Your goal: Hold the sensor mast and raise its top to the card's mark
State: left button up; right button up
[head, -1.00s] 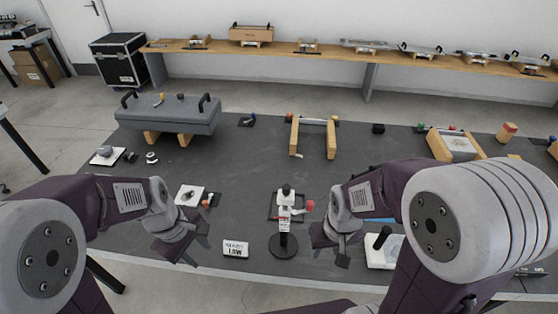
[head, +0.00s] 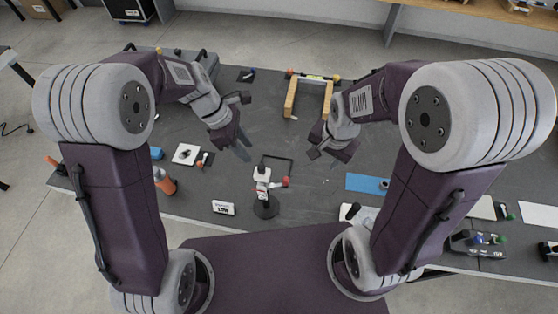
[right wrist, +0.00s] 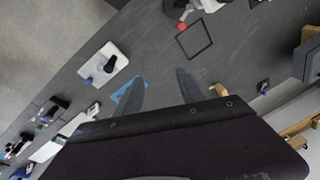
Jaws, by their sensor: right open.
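The sensor mast (head: 262,188) stands upright on a round black base (head: 266,208) at the front middle of the table. It has a white body and a red knob (head: 286,182) at its right side. The white card (head: 223,208) with black print stands left of the base; I cannot make out its mark. My left gripper (head: 244,149) is open and empty, above and behind the mast to the left. My right gripper (head: 334,161) is open and empty, behind and right of the mast. In the right wrist view its fingers (right wrist: 158,88) are apart, and the red knob (right wrist: 181,27) shows near the top edge.
A black square outline (head: 291,167) lies behind the mast. A wooden bracket frame (head: 291,100) stands farther back. A white plate with a round part (head: 186,154) lies left, an orange bottle (head: 166,182) farther left. A blue mat (head: 362,183) lies right.

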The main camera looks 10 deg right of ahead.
jog(key=w+a+f+m, duration=0.3)
jog(key=w+a+f, duration=0.1)
jog(key=w+f, duration=0.15)
jog(key=n+g, duration=0.1)
jog(key=g, duration=0.1)
send_over(285, 179)
jog(key=f, duration=0.5)
jog(key=shift+a, duration=0.2)
jog(key=shift+d, duration=0.15)
jog(key=shift+s+d+f, duration=0.1)
jog(key=shift+d+f, duration=0.1)
jog(key=shift+f, duration=0.05)
notch_tip(285, 179, down, 7)
jog(key=shift+a+f, duration=0.15)
jog(key=shift+f, duration=0.45)
pick_arm(q)
jog(key=shift+s, duration=0.1)
pick_arm(e)
jog(key=shift+d+f, duration=0.2)
pick_arm(q)
jog(key=shift+a, duration=0.1)
pick_arm(e)
jog(key=shift+a, duration=0.1)
grip_shut()
